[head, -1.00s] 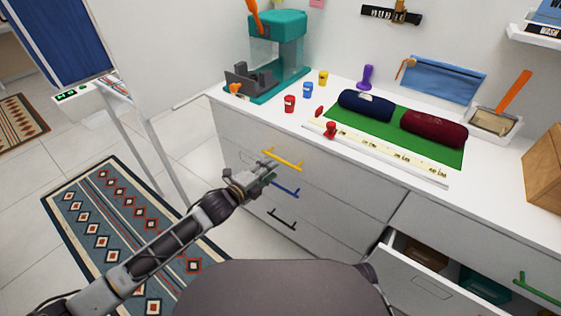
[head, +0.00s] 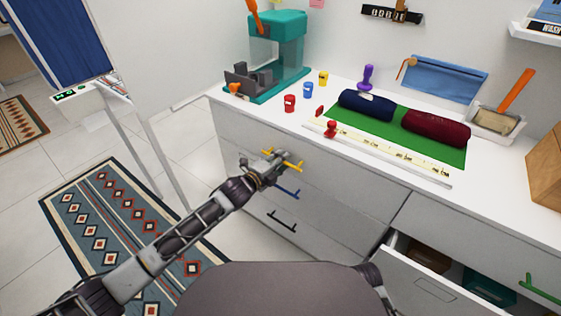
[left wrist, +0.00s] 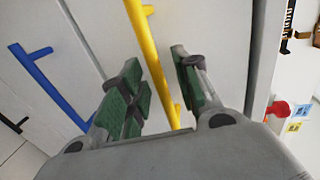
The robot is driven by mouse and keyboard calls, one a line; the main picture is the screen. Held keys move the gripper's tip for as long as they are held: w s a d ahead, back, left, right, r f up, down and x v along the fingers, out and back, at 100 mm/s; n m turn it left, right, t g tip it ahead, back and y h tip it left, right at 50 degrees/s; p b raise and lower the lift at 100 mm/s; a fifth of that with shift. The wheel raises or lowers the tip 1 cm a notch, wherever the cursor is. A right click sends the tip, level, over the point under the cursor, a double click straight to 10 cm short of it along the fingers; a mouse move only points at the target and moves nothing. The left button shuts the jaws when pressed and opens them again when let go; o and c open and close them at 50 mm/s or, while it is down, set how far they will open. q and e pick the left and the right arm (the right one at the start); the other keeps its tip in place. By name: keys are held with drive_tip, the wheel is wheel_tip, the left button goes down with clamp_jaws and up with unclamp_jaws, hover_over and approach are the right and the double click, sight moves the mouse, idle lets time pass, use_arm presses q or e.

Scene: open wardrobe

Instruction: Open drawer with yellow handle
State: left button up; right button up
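The yellow handle (head: 293,163) is on the front of the top drawer (head: 350,183) of the white cabinet, and this drawer is closed. My left gripper (head: 274,158) is at the handle's left part. In the left wrist view the yellow handle (left wrist: 150,55) runs between the two green-padded fingers of my left gripper (left wrist: 159,72). The fingers are apart, with gaps showing beside the bar. Whether either finger touches it I cannot tell. My right gripper is not in view.
A blue handle (head: 286,191) and a black handle (head: 281,221) sit on the drawers below. The countertop (head: 275,113) above holds a teal machine (head: 277,45) and small cups.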

use_arm(q)
clamp_jaws()
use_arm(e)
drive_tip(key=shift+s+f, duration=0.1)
